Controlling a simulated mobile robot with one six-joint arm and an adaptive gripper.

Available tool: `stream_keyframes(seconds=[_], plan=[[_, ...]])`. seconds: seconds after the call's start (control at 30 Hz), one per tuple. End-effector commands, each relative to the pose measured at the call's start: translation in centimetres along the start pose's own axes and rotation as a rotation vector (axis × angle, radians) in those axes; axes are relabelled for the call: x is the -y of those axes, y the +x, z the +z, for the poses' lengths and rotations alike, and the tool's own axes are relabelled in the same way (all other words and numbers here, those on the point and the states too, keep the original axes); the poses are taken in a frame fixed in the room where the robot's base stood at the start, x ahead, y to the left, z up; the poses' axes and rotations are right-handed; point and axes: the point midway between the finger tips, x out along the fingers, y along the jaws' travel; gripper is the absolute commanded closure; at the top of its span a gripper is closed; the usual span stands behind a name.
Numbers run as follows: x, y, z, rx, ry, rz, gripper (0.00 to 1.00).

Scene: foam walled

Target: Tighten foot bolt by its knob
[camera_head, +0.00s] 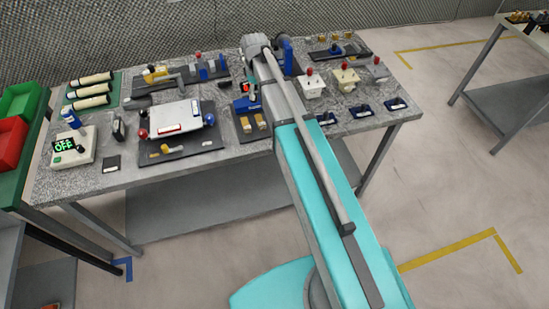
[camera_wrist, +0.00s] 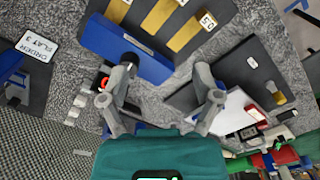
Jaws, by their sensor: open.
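In the head view my arm covers the gripper. I cannot pick out the foot bolt or its knob for certain. Two pale fixtures with red knobs, a left one (camera_head: 309,84) and a right one (camera_head: 345,79), stand at the table's right side.
The speckled table (camera_head: 225,165) is crowded. A white plate (camera_head: 176,118) sits on a dark board left of my arm. A box reading OFF (camera_head: 72,147) stands front left. White cylinders (camera_head: 90,90) lie back left. Green (camera_head: 19,100) and red (camera_head: 9,142) bins are at the far left.

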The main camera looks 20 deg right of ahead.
Motion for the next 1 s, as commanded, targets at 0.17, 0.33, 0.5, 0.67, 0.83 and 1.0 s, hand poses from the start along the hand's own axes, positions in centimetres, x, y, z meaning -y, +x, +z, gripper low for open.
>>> stream_keyframes(seconds=[0.17, 0.33, 0.5, 0.67, 0.83, 1.0], plan=[[1.7, 1.6, 1.9, 0.0, 0.077, 0.0, 0.19], [3.1, 2.7, 3.5, 0.0, 0.151, 0.0, 0.19], [4.5, 3.8, 5.1, 0.0, 0.224, 0.0, 0.19], [5.8, 4.9, 6.6, 0.0, 0.293, 0.0, 0.19], [7.2, 6.0, 8.1, 0.0, 0.367, 0.0, 0.19], [8.6, 7.2, 9.7, 0.0, 0.44, 0.0, 0.19]])
